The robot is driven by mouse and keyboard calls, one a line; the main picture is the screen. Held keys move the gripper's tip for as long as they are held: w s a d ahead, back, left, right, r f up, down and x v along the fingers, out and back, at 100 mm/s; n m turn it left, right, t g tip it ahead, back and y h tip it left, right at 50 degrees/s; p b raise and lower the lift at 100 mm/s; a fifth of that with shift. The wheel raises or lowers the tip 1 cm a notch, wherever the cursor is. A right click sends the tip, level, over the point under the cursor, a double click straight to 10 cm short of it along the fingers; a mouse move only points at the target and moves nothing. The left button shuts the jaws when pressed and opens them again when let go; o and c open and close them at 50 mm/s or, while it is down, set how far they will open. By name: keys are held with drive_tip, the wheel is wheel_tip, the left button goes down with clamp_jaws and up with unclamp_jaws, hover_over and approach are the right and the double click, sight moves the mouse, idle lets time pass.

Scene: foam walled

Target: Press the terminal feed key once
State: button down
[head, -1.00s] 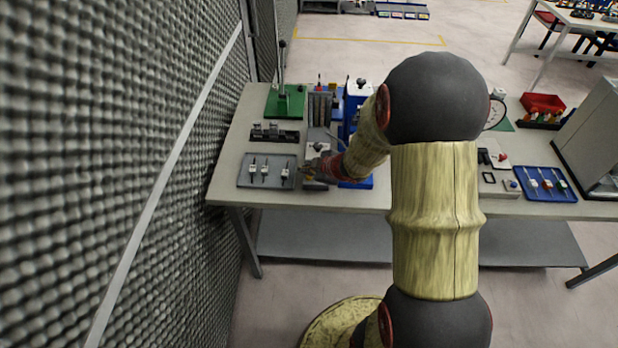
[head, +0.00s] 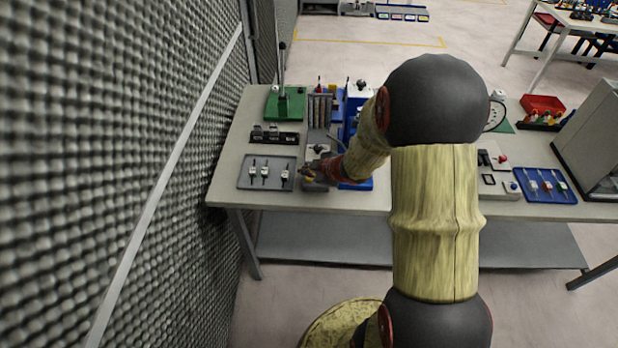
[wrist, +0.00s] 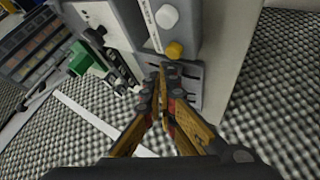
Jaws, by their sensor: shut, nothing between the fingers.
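A grey machine (wrist: 140,28) with a printed label strip fills the upper middle of the wrist view. It carries a round white knob (wrist: 167,16) and a yellow key (wrist: 174,49); no readable marking shows which one is the feed key. My gripper (wrist: 171,70) is shut and empty, its tips just below the yellow key in that picture. I cannot tell whether they touch it. In the head view my gripper (head: 304,171) is at the machine's front end, beside the grey tray (head: 244,184), and the arm hides part of the machine.
The tray holds several small switch-like parts. A black rail (head: 275,139) and a green lever press (head: 285,104) stand behind it. Blue equipment (head: 359,92) stands behind my forearm. A textured foam wall (head: 110,150) closes off the left. The bench front edge is close by.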

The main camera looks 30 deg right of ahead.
sight(307, 179)
drive_tip(key=shift+f, duration=0.1)
drive_tip(key=shift+f, duration=0.35)
drive_tip(key=shift+f+b, duration=0.55)
drive_tip(key=shift+b, duration=0.05)
idle(0.8)
drive_tip(key=shift+r, duration=0.1)
drive_tip(key=shift+r+p, duration=0.95)
drive_tip(key=shift+p, duration=0.1)
wheel_tip(307, 179, up, 5)
drive_tip(key=p, duration=0.5)
idle(0.7)
